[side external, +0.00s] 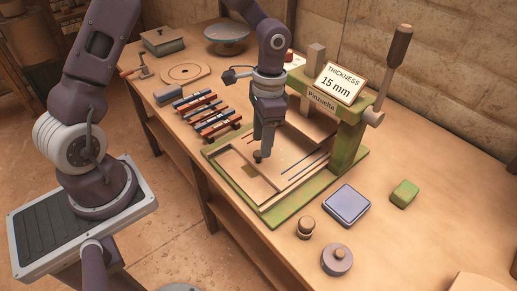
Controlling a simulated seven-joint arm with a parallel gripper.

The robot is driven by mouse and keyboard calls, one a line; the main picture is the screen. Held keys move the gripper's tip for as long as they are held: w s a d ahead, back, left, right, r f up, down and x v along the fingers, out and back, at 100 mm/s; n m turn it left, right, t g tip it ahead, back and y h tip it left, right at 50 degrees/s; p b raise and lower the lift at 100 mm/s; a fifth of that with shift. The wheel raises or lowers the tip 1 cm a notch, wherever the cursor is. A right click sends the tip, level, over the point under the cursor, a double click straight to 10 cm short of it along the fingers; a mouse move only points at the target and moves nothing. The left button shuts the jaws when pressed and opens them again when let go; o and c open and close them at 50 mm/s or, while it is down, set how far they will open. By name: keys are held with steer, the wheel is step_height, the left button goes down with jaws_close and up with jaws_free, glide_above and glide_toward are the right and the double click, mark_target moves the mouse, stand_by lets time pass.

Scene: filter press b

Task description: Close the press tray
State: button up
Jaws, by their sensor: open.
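The filter press stands on the bench with a green frame (347,140) and a green base (290,207). The press tray (262,189) is a shallow, light wooden tray lying on the front left part of the base, out from under the upright frame. A small tan piece (250,171) shows inside it. My gripper (261,156) is open and points down over the tray area, near that piece. I cannot tell whether its fingertips touch anything. The gripper and wrist hide part of the tray and the base behind.
A rack of red and blue bars (212,118) stands left of the press. A blue-grey pad (346,205), a green block (404,194), a small wooden knob (306,227) and a round grey weight (337,260) lie in front and right. A sign (340,84) reads 15 mm. Bench room is free at right.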

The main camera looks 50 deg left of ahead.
mark_target(258, 153)
steer(key=n, duration=0.3)
steer(key=a+n, duration=0.1)
steer(key=n, duration=0.4)
steer(key=shift+w+a+r+n+t, duration=0.2)
steer(key=shift+w+a+n+t, duration=0.1)
steer(key=shift+a+n+t, duration=0.1)
steer(key=n, duration=0.4)
steer(key=shift+w+a+r, duration=0.1)
steer(key=shift+w+a, duration=0.05)
steer(key=shift+a, duration=0.2)
steer(key=shift+f+n, duration=0.25)
steer(key=shift+n, duration=0.15)
step_height(258, 153, down, 7)
steer(key=shift+r, duration=0.2)
steer(key=shift+c, duration=0.2)
jaws_close()
